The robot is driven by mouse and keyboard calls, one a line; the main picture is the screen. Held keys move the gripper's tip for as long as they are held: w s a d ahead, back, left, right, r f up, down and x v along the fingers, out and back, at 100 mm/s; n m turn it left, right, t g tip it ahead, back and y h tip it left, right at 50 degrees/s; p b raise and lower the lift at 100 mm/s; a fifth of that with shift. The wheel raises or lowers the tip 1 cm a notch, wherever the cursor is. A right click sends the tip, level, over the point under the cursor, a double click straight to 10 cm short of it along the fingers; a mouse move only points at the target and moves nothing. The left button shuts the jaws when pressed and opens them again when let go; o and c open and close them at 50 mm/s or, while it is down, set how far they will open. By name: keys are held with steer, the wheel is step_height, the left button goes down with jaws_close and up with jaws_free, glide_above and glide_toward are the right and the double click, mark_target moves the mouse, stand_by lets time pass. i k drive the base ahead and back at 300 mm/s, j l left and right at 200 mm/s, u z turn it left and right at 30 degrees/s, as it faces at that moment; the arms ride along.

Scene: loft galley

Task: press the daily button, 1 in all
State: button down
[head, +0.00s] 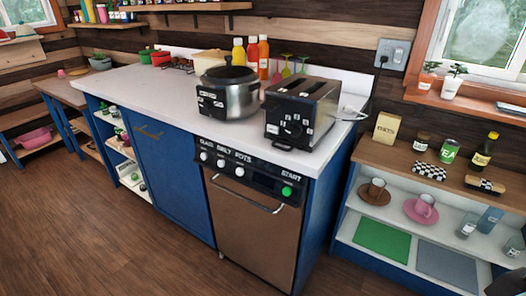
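The dishwasher (250,222) has a brown front and a dark control panel under the white worktop. The panel has three white round buttons with labels that read roughly glass, daily and pots. The daily button (221,163) is the middle white one, between the glass button (204,156) and the pots button (239,171). A green start button (287,191) sits at the panel's right end. Nothing covers these buttons. I cannot tell from here whether any is pressed in. My gripper is not recognisable in this view.
A bar handle (245,196) crosses the dishwasher front below the buttons. A toaster (302,112) and a pot cooker (229,92) stand on the worktop above. An open shelf unit (345,232) is at the right. The wooden floor (110,245) in front is clear.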

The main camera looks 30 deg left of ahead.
mark_target(221, 163)
steer(key=j+z, duration=0.15)
steer(key=j, duration=0.55)
steer(key=j+z, duration=0.15)
steer(key=j, duration=0.55)
steer(key=k+j+z, duration=0.15)
steer(key=j, duration=0.55)
steer(key=j+z, duration=0.15)
steer(key=j, duration=0.55)
